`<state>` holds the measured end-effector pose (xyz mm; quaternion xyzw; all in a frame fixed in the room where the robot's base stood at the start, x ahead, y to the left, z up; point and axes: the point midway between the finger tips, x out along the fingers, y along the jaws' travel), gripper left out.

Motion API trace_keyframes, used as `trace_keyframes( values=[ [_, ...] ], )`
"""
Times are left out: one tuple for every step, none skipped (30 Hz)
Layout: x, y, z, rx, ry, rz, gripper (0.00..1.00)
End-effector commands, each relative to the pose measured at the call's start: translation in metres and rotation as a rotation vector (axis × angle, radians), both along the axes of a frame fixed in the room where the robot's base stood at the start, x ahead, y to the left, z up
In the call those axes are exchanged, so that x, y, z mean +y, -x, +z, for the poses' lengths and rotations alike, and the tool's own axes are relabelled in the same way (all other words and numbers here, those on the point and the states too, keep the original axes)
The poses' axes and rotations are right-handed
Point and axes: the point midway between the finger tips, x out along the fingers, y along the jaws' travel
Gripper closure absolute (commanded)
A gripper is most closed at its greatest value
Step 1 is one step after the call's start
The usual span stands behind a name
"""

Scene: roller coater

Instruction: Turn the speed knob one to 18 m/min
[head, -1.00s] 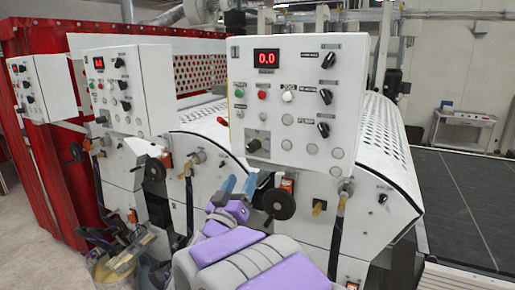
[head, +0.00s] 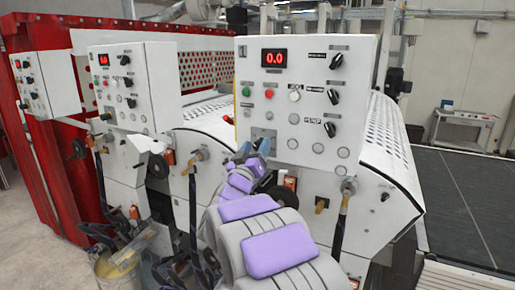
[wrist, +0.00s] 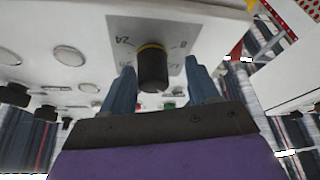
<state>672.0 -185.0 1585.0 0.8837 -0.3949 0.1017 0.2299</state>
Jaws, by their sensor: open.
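The nearest white control box (head: 300,60) carries a red display (head: 274,58) reading 0.0. In the wrist view, a black speed knob (wrist: 153,70) with a yellow ring stands on a grey dial plate (wrist: 128,28) with printed numbers, 24 and 8 among them. My gripper (wrist: 160,80) is open, its blue fingers on either side of the knob with gaps visible. In the head view, my gripper (head: 252,150) is at the lower left of the box and hides most of the knob. Its pointer cannot be read.
Black selector switches, a green button (head: 245,91) and a red button (head: 269,93) sit above the knob. A second control box (head: 155,80) stands to the left. A black handwheel (head: 282,200) is below. Open dark floor lies at right.

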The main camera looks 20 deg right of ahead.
Motion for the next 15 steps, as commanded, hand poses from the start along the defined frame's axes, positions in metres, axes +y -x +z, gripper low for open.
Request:
trace_keyframes(
  values=[
    [-0.001, 0.001, 0.0, -0.001, -0.001, -0.001, 0.4],
    [-0.003, 0.001, 0.0, -0.001, -0.002, 0.0, 0.4],
    [-0.005, 0.001, 0.0, -0.002, -0.003, 0.0, 0.4],
    [-0.006, 0.002, 0.0, -0.002, -0.004, 0.0, 0.4],
    [-0.006, 0.002, 0.0, -0.002, -0.004, 0.0, 0.4],
    [-0.007, 0.002, 0.0, -0.003, -0.005, 0.0, 0.44],
    [-0.009, 0.002, 0.0, -0.002, -0.006, 0.0, 0.47],
    [-0.01, 0.002, 0.0, -0.003, -0.006, 0.0, 0.49],
    [-0.012, 0.002, 0.0, -0.003, -0.007, -0.001, 0.53],
    [-0.013, 0.001, -0.001, -0.002, -0.008, -0.001, 0.56],
    [-0.013, 0.001, -0.001, -0.002, -0.008, -0.001, 0.59],
    [-0.013, 0.001, -0.001, -0.001, -0.008, -0.002, 0.63],
    [-0.013, 0.001, -0.001, -0.002, -0.008, -0.001, 0.66],
    [-0.012, 0.001, -0.001, -0.002, -0.008, -0.001, 0.69],
    [-0.011, 0.001, -0.001, -0.001, -0.007, -0.002, 0.72]
  ],
)
